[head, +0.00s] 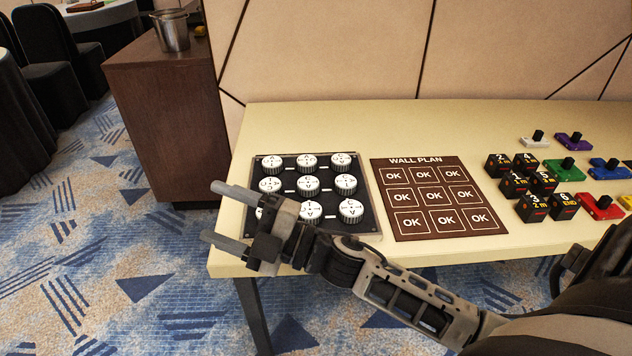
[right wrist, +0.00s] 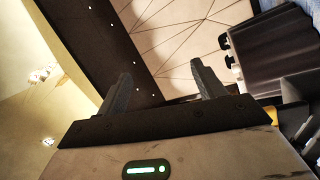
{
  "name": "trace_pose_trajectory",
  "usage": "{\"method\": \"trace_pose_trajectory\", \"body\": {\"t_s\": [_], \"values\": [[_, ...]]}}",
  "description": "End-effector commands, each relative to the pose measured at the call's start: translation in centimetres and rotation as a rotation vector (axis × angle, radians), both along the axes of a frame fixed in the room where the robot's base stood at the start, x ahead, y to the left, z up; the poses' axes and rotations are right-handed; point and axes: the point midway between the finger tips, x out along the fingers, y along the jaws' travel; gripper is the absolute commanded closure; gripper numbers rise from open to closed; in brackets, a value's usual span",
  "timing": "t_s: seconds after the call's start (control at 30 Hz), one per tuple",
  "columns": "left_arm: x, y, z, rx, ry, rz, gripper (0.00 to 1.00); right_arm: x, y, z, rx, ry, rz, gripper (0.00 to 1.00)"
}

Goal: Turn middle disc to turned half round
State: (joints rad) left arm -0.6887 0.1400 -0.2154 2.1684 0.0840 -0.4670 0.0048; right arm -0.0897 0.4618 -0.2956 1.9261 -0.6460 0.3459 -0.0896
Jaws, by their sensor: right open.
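A dark square panel (head: 366,222) with white round discs in rows of three lies at the left end of the table. The middle disc (head: 308,186) sits in the centre of the panel, with a dark mark on its white top. My right gripper (head: 212,212) is open and empty, with its fingers pointing left past the panel's front left corner. It is apart from the middle disc, and its body partly hides the front row of discs. The open fingers also show in the right wrist view (right wrist: 160,84). My left gripper is not in view.
The cream table (head: 330,115) carries a brown wall plan board (head: 428,199) with OK squares. Several black lettered cubes (head: 515,185) and coloured blocks with black knobs (head: 567,168) stand to its right. A wooden cabinet (head: 165,110) with a metal pot (head: 171,31) stands at left.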

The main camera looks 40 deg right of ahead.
Motion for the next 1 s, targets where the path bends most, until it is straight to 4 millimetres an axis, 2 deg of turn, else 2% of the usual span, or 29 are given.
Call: {"method": "trace_pose_trajectory", "body": {"t_s": [0.03,0.07,0.1,0.17,0.2,0.27,0.3,0.43,0.5,0.63,0.77,1.0], "values": [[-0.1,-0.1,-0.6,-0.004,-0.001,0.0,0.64,0.8,0.6,1.4,-0.204,-0.204,0.106,0.31],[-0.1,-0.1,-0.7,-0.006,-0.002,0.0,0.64,0.9,0.8,1.8,-0.329,-0.311,0.173,0.31],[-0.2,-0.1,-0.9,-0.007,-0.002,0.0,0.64,1.1,0.8,1.8,-0.506,-0.436,0.262,0.31],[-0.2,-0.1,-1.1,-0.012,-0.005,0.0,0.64,1.8,-0.7,1.1,-0.784,-0.58,0.387,0.31],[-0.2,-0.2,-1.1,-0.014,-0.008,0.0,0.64,2.6,-2.5,0.5,-0.969,-0.64,0.463,0.31],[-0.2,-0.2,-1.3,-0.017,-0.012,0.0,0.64,3.8,-6.2,-0.1,-1.234,-0.678,0.563,0.31],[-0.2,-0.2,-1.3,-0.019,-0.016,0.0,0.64,4.7,-9.2,-0.2,-1.395,-0.672,0.617,0.31],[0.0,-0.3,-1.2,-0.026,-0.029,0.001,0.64,6.0,-18.7,1.4,-1.79,-0.537,0.732,0.31],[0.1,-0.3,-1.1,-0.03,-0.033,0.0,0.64,6.0,-22.3,2.5,-1.908,-0.453,0.762,0.31],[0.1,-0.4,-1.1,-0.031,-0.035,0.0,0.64,5.6,-25.7,3.7,-2.006,-0.356,0.788,0.31],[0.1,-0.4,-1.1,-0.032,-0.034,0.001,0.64,5.8,-26.1,3.0,-2.023,-0.333,0.797,0.31],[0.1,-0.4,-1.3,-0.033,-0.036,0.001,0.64,7.2,-25.0,-1.3,-2.016,-0.336,0.799,0.31]]}}
